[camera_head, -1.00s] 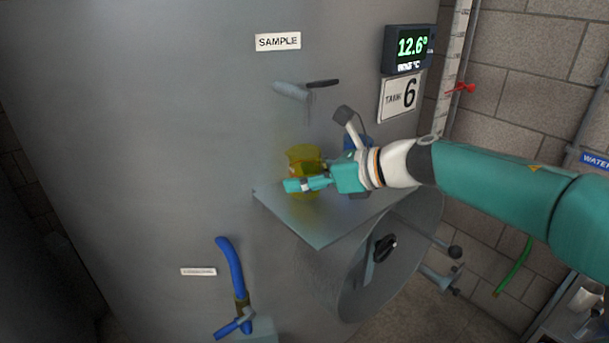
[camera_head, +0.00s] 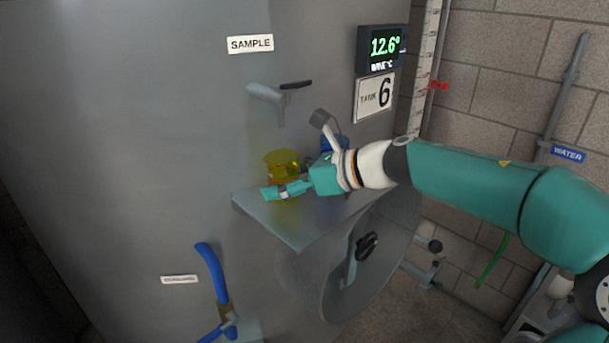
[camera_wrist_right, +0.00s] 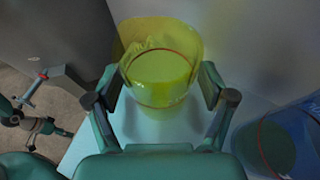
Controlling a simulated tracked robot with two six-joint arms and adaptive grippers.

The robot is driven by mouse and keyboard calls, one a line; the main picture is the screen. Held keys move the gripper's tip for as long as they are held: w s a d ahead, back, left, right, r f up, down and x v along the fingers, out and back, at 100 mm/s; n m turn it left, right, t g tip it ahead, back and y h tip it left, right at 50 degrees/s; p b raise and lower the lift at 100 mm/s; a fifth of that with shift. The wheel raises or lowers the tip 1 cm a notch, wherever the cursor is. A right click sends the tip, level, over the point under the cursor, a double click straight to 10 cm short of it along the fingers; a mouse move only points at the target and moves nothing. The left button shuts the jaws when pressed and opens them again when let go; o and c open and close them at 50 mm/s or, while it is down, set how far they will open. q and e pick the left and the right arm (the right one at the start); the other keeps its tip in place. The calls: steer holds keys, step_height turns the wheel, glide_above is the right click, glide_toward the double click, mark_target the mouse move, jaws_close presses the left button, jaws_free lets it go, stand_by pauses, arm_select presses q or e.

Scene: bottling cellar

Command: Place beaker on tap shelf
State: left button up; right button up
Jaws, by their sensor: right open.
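A yellow see-through beaker (camera_head: 282,160) stands on the grey tap shelf (camera_head: 290,228), below the sample tap (camera_head: 268,94). My right gripper (camera_head: 284,189) reaches in from the right at the beaker, low over the shelf. In the right wrist view the beaker (camera_wrist_right: 160,78) is between the two spread fingers, one on each side. The gripper is open. The fingers hide part of the beaker's lower side in the head view. My left gripper is not in view.
A blue see-through vessel (camera_wrist_right: 285,143) stands close to the right finger in the right wrist view; in the head view my right wrist mostly hides it. The tank wall rises behind the shelf.

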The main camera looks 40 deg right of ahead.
steer(key=b+v, duration=0.1)
steer(key=v, duration=1.1)
